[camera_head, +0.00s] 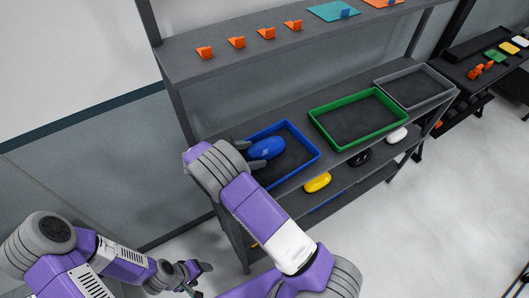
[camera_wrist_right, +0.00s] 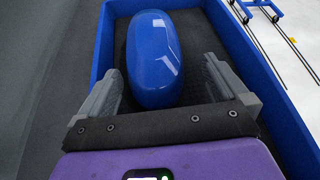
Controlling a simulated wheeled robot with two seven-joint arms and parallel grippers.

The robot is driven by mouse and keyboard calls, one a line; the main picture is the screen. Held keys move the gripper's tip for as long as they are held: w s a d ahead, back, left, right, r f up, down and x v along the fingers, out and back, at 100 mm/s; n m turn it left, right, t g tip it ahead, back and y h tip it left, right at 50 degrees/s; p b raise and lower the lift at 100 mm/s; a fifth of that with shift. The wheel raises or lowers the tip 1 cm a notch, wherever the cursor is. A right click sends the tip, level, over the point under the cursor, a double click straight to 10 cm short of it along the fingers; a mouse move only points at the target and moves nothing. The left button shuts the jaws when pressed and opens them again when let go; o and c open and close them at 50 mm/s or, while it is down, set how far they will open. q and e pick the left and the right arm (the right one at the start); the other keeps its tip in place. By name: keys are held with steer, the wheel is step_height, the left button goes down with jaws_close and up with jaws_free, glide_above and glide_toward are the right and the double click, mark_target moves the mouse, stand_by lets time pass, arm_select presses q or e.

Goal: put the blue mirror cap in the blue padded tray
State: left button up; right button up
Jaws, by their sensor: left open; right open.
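The blue mirror cap (camera_head: 266,148) is a smooth, glossy oval. It lies inside the blue padded tray (camera_head: 313,158) on the middle shelf, near the tray's left end. In the right wrist view the cap (camera_wrist_right: 154,55) rests over the dark padding within the blue tray walls (camera_wrist_right: 262,75). My right gripper (camera_head: 252,156) is at the tray, with its fingers open on either side of the cap's near end. In the wrist view, gaps show between the cap and the fingers of the right gripper (camera_wrist_right: 161,75). My left gripper (camera_head: 203,280) is open and empty, low and away from the shelf.
A green tray (camera_head: 335,145) and a grey tray (camera_head: 440,100) stand to the right on the same shelf. Yellow (camera_head: 317,182), black (camera_head: 358,158) and white (camera_head: 397,135) caps lie on or near the shelf's front strip. Orange pieces (camera_head: 237,42) line the upper shelf.

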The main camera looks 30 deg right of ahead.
steer(key=v, duration=0.5)
steer(key=shift+a+r, duration=0.15)
steer(key=shift+r, duration=0.1)
